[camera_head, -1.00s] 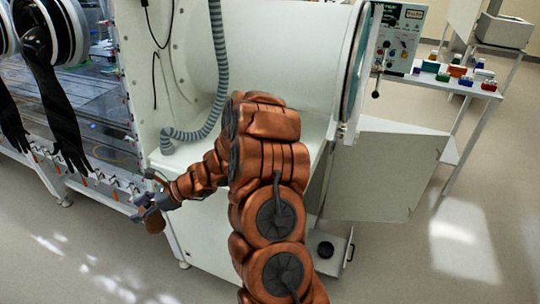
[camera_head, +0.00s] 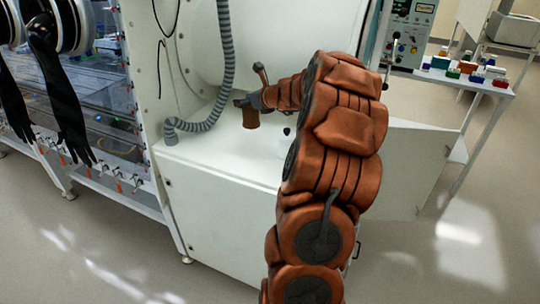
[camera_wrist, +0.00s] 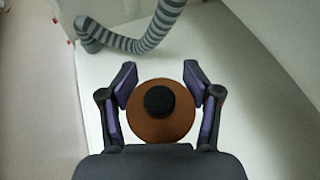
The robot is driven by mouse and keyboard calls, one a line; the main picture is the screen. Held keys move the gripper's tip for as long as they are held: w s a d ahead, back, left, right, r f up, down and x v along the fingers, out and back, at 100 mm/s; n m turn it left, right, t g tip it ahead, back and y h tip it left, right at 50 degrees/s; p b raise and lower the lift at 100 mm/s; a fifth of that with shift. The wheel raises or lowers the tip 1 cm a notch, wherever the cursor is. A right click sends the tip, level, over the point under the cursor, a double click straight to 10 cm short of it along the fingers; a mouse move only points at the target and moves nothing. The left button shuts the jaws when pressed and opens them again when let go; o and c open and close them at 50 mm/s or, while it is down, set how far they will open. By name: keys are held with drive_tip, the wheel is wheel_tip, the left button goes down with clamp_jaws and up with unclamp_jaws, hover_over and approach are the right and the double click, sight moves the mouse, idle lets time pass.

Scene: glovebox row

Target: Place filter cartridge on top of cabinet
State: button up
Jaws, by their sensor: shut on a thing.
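The filter cartridge (camera_head: 250,117) is a brown cylinder; in the wrist view (camera_wrist: 178,124) its round top shows with a black cap in the middle. My gripper (camera_head: 243,103) is shut on it, with one finger on each side in the wrist view (camera_wrist: 160,98). The cartridge hangs upright over the white top of the cabinet (camera_head: 188,155). I cannot tell whether its bottom touches that top. The cabinet's right part is hidden behind my arm.
A grey ribbed hose (camera_head: 224,60) comes down to the cabinet top left of the cartridge. A small bottle-like item (camera_head: 286,134) stands right of it. An open door panel (camera_head: 418,165) juts out at right. Black glovebox gloves (camera_head: 62,95) hang at left.

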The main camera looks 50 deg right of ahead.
sight(250, 123)
drive_tip(key=shift+s+d+r, duration=0.15)
drive_tip(key=shift+s+d, duration=0.1)
drive_tip(key=shift+d, duration=0.2)
drive_tip(key=shift+d+f, duration=0.1)
drive_tip(key=shift+f, duration=0.25)
wheel_tip(250, 123, down, 9)
drive_tip(key=shift+r+b, duration=0.1)
drive_tip(key=shift+b, duration=0.6)
drive_tip(key=shift+f, duration=0.25)
drive_tip(key=o, duration=1.3)
drive_tip(key=shift+c, duration=0.2)
drive_tip(key=shift+r, duration=0.15)
drive_tip(key=shift+s+r, duration=0.1)
drive_tip(key=shift+s, duration=0.05)
drive_tip(key=v, duration=1.1)
drive_tip(key=shift+s+a, duration=0.2)
drive_tip(key=shift+s, duration=0.15)
